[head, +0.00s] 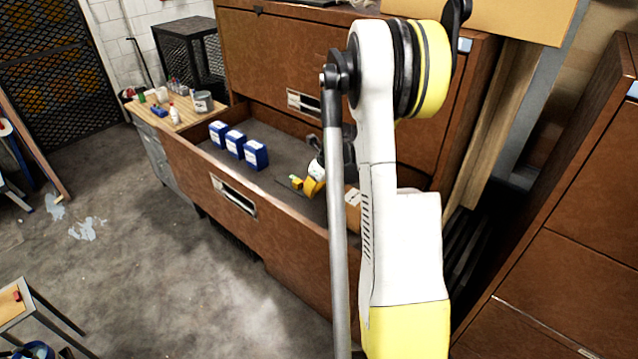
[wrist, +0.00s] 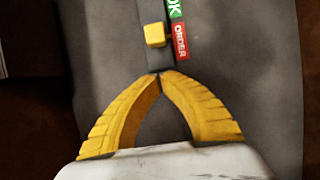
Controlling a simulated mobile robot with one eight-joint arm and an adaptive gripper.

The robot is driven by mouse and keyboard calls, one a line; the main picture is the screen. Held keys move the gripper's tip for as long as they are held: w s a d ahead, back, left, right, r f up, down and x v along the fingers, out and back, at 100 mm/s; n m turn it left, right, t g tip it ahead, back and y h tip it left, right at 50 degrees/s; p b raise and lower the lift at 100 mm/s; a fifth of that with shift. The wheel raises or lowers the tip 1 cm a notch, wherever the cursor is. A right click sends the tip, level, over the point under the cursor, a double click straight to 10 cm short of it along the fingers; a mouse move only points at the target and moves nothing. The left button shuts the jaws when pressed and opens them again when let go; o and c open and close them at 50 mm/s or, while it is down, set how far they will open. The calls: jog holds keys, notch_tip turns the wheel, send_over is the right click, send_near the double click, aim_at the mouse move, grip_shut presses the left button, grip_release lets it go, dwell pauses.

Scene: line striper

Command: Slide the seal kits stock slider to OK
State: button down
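The slider's yellow knob (wrist: 155,35) sits on a dark track (wrist: 151,12) beside the red ORDER label (wrist: 180,41). The green OK label (wrist: 175,8) is just above ORDER, partly cut off by the top edge of the wrist view. My gripper (wrist: 161,75) has its yellow fingertips together with nothing between them. The tips are just below the knob in the picture, apart from it, over the track's lower end. In the head view my gripper (head: 308,187) is low inside the open drawer, near the small yellow knob (head: 296,182); my arm partly hides that area.
The open brown drawer (head: 232,196) has a grey floor. Three blue-and-white boxes (head: 235,143) stand in its left part. Bare floor lies between them and my gripper. A box (head: 353,196) is partly hidden behind my arm. A wooden-topped bench (head: 185,118) stands at the back left.

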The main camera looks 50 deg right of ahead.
aim_at(290, 186)
jog(key=shift+w+a+r+p, duration=0.1)
jog(key=shift+w+p, duration=0.05)
jog(key=shift+w, duration=0.6)
jog(key=shift+w+a+p, duration=0.1)
jog(key=shift+w+p, duration=0.05)
jog(key=shift+w, duration=0.6)
jog(key=w+b, duration=0.3)
jog(key=w, duration=0.2)
jog(key=shift+w+a, duration=0.15)
jog(key=shift+a, duration=0.05)
jog(key=shift+s, duration=0.2)
